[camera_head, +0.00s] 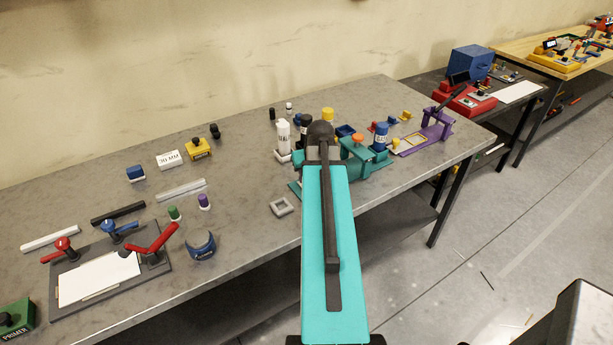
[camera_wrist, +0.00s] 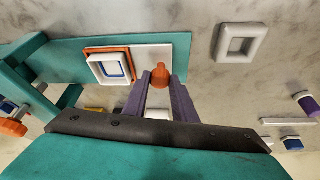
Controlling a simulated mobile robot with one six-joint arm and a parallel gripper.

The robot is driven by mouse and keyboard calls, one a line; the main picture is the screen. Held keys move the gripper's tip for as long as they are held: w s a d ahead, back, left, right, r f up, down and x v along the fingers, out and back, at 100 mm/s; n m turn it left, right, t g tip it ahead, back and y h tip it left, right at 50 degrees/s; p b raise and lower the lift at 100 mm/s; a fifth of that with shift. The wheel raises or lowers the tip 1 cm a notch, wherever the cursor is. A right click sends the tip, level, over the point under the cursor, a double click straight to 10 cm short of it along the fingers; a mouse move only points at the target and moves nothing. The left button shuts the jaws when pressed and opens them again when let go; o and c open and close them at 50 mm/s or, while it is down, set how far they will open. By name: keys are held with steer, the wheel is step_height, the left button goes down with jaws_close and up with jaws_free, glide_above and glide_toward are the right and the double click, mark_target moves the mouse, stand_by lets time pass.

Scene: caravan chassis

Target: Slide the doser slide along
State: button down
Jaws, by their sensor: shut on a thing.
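The teal doser (camera_head: 362,172) stands near the front edge of the grey bench in the head view, partly hidden behind my arm. In the wrist view its teal base plate (camera_wrist: 62,62) carries a pale slide (camera_wrist: 150,52) with an upright orange knob (camera_wrist: 161,72). An orange frame with a white square cup (camera_wrist: 110,68) lies left of the knob. My gripper (camera_wrist: 160,82) has its purple fingers on both sides of the orange knob and is shut on it. My arm hides the fingers in the head view.
White and black bottles (camera_head: 283,137) stand behind, a blue bottle (camera_head: 380,136) and purple stand (camera_head: 436,125) to the right. A clipboard fixture (camera_head: 100,278) is far left.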

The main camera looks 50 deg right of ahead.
steer(key=shift+w+a, duration=0.25)
steer(key=shift+a, duration=0.05)
steer(key=c, duration=1.5)
jaws_free()
steer(key=shift+w+a, duration=0.1)
steer(key=shift+o, duration=0.2)
steer(key=shift+d, duration=0.2)
steer(key=shift+a+r, duration=0.1)
steer(key=shift+s+r, duration=0.4)
steer(key=b+v, duration=0.3)
steer(key=v, duration=0.9)
steer(key=shift+r, duration=0.3)
steer(key=shift+a, duration=0.15)
